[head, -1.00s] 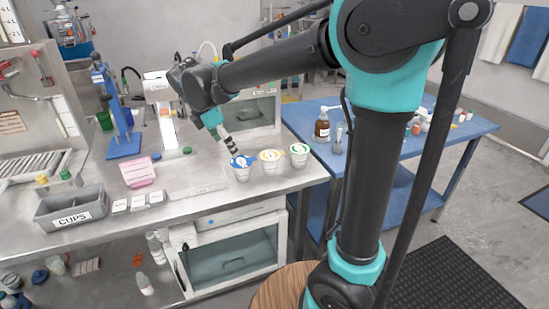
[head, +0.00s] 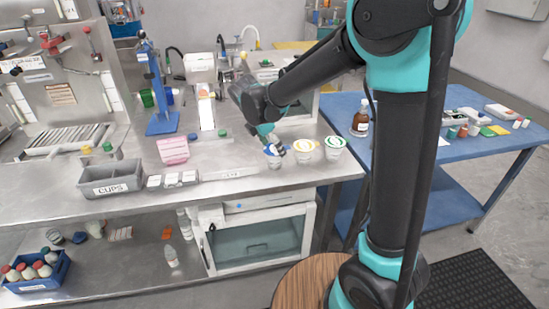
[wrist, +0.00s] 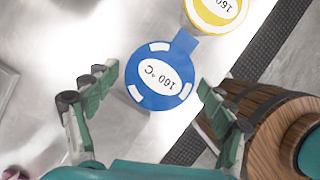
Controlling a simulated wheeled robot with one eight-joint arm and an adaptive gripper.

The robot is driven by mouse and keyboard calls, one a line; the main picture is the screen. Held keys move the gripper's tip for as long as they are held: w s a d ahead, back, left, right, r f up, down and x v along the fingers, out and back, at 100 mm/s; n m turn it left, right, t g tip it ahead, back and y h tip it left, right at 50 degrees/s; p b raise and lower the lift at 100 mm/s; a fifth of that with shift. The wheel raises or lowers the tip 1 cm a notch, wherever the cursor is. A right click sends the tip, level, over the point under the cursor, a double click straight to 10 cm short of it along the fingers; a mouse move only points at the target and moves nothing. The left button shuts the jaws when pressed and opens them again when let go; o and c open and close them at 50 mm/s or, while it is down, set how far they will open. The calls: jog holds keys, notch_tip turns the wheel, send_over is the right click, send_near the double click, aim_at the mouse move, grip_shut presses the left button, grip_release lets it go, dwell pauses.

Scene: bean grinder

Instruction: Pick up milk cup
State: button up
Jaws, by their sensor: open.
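A white cup with a blue lid (head: 274,161) stands near the front edge of the steel counter, with a yellow-lidded cup (head: 306,149) and a green-lidded cup (head: 334,147) to its right. I cannot read which one is the milk cup. My gripper (head: 273,146) is right over the blue-lidded cup in the head view and partly covers its lid. In the wrist view the round blue lid (wrist: 160,77), marked 160 °C, lies between the two spread fingers of my gripper (wrist: 151,92). The fingers look apart from it. The yellow lid (wrist: 216,8) is beyond it.
A grey CUPS bin (head: 110,180), a pink block (head: 173,151) and small white boxes (head: 172,180) stand on the counter to the left. A blue table (head: 445,150) with bottles is at the right. A round wooden stool top (head: 300,283) is below the counter edge.

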jog(key=x, duration=0.5)
jog(key=shift+d+f, duration=0.1)
jog(key=shift+f, duration=0.2)
jog(key=shift+c, duration=0.6)
jog(key=c, duration=1.2)
jog(key=shift+c, duration=0.2)
